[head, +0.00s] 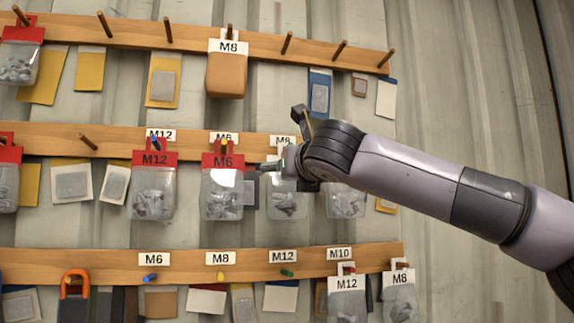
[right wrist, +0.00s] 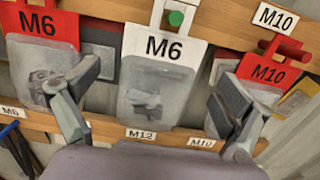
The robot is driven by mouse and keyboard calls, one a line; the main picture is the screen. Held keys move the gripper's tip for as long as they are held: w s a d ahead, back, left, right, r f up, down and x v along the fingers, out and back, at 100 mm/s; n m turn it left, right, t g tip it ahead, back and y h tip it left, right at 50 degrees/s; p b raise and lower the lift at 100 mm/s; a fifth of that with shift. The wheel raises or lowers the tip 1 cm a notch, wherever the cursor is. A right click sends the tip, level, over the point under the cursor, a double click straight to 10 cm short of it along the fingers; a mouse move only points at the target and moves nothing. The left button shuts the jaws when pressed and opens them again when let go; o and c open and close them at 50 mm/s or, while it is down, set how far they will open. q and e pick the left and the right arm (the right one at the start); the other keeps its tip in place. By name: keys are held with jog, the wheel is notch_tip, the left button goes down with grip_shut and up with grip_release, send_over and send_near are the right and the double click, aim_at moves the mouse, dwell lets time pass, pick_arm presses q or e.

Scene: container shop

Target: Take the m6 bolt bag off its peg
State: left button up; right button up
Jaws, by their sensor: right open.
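One has a red header (head: 222,162) and shows at the left in the right wrist view (right wrist: 38,25). The other, with a white header (right wrist: 163,45), hangs on a green-tipped peg (right wrist: 175,17) at the centre of that view. Contact cannot be told. My left gripper is not in view.
A red M10 bag (right wrist: 265,72) hangs close by my right finger. A red M12 bag (head: 153,185) hangs further left.

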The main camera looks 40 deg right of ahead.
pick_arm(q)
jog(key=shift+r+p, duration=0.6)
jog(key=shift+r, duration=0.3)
pick_arm(e)
jog(key=shift+x, duration=2.1)
jog(key=c, duration=1.3)
jog(key=shift+c, duration=0.2)
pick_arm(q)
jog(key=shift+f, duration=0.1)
pick_arm(e)
jog(key=shift+r, duration=0.3)
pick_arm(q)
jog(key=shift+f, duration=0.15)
pick_arm(e)
jog(key=shift+s+a, duration=0.1)
jog(key=shift+s, duration=0.05)
jog(key=shift+s+a+b, duration=0.25)
jog(key=shift+s+b, duration=0.2)
jog(key=shift+b, duration=0.15)
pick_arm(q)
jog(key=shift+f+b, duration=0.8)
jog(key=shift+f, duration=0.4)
pick_arm(e)
jog(key=shift+r+v, duration=0.1)
jog(key=shift+v, duration=0.75)
jog(key=shift+r+v, duration=0.15)
jog(key=shift+v, duration=0.7)
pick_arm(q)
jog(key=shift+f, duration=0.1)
